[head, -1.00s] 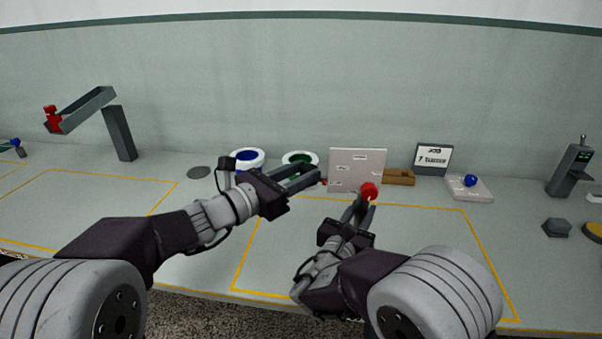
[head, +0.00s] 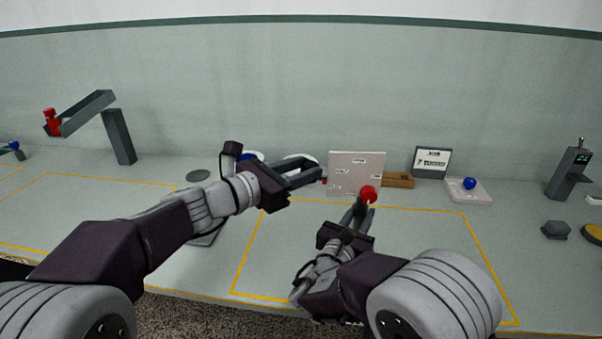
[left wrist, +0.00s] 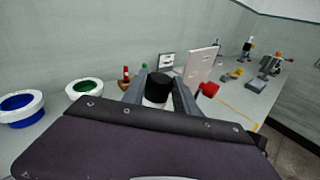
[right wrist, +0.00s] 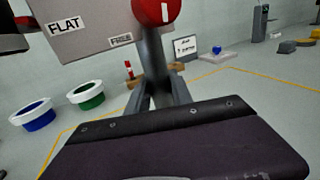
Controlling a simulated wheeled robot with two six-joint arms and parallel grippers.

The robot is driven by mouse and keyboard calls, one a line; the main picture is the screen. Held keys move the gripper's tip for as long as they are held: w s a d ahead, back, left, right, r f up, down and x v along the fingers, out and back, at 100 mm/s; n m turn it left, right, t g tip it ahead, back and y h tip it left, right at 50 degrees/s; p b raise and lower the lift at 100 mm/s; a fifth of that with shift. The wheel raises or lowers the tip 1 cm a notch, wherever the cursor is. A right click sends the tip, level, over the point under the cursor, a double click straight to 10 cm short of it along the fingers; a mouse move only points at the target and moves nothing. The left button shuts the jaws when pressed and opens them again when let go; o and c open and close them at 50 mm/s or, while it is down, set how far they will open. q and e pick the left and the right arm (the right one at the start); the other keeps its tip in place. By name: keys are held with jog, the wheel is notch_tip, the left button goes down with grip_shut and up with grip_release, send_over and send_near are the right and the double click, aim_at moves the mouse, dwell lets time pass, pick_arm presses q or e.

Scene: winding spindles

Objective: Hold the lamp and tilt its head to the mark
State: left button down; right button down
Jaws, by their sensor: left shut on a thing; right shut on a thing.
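My right gripper (head: 363,212) is shut on a dark stem with a round red head (head: 368,193). In the right wrist view the red head (right wrist: 155,10) carries a white mark and rises from the fingertips, in front of a pale panel (head: 355,173) labelled FLAT and FREE. My left gripper (head: 308,172) points right, left of the panel. In the left wrist view a black-topped white piece (left wrist: 159,84) sits between its fingers; the head view does not show this piece clearly. I cannot tell which held piece is the lamp's body.
Two white-rimmed cups, blue (left wrist: 22,107) and green (left wrist: 84,90), stand behind my left arm. A wooden block (head: 398,180), a display (head: 431,161) and a blue ball on a plate (head: 469,184) stand right of the panel. The yellow-outlined area is largely clear.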

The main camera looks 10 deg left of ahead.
pick_arm(q)
jog(key=c, duration=0.9)
grip_release()
jog(key=v, duration=1.2)
jog(key=shift+s+f, duration=0.1)
jog(key=shift+s, duration=0.05)
